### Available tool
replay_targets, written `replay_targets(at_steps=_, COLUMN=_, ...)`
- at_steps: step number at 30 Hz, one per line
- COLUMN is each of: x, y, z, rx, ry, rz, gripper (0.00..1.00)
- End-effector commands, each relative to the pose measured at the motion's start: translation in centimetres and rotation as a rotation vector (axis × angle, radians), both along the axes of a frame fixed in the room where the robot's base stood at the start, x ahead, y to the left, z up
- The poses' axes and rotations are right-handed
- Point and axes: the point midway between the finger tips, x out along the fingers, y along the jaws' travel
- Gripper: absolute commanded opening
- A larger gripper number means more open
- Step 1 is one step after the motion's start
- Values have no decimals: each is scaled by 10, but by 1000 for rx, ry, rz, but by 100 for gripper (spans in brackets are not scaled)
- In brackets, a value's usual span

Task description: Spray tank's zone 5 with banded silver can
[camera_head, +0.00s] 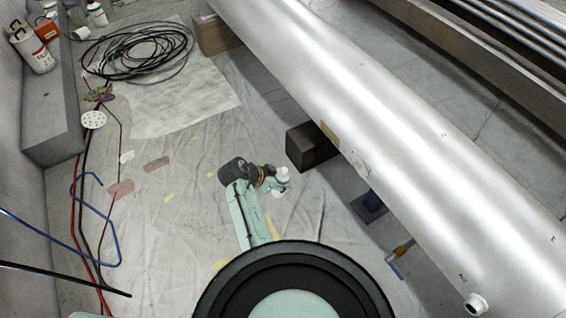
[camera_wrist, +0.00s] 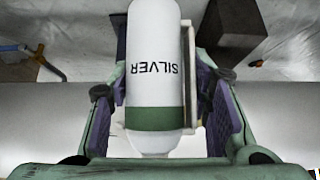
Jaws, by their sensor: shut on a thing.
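The tank (camera_head: 400,130) is a long glossy white cylinder lying diagonally across the head view. It carries small dark marks too small to read, so I cannot tell which is zone 5. My gripper (camera_head: 272,182) is left of the tank, apart from it in the picture. In the wrist view my gripper (camera_wrist: 160,85) is shut around a white can (camera_wrist: 153,45) lettered SILVER, with a green band near the lower edge of the picture. In the head view only a small white part of the can (camera_head: 281,174) shows; the arm hides the rest.
Dark blocks (camera_head: 308,148) and a wooden block (camera_head: 220,35) sit beside the tank. A brush-like tool (camera_head: 402,250) lies by its near side. Coiled black cable (camera_head: 135,48), hoses and a concrete ledge (camera_head: 52,110) are at left. Sheeted floor between is mostly clear.

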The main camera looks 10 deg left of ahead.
Motion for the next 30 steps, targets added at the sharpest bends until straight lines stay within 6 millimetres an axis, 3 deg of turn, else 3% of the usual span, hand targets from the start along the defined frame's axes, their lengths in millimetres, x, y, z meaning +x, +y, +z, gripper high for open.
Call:
replay_targets(at_steps=1, x=-5, y=0, z=9, rx=5, ry=3, rz=-1, gripper=35)
replay_targets(at_steps=7, x=-11, y=-2, z=7, rx=15, ry=10, rz=-2, gripper=35)
replay_targets(at_steps=17, x=16, y=-39, z=-6, rx=15, ry=9, rz=-4, gripper=35)
replay_targets(at_steps=30, x=88, y=16, z=-10, rx=16, ry=6, rz=2, gripper=35)
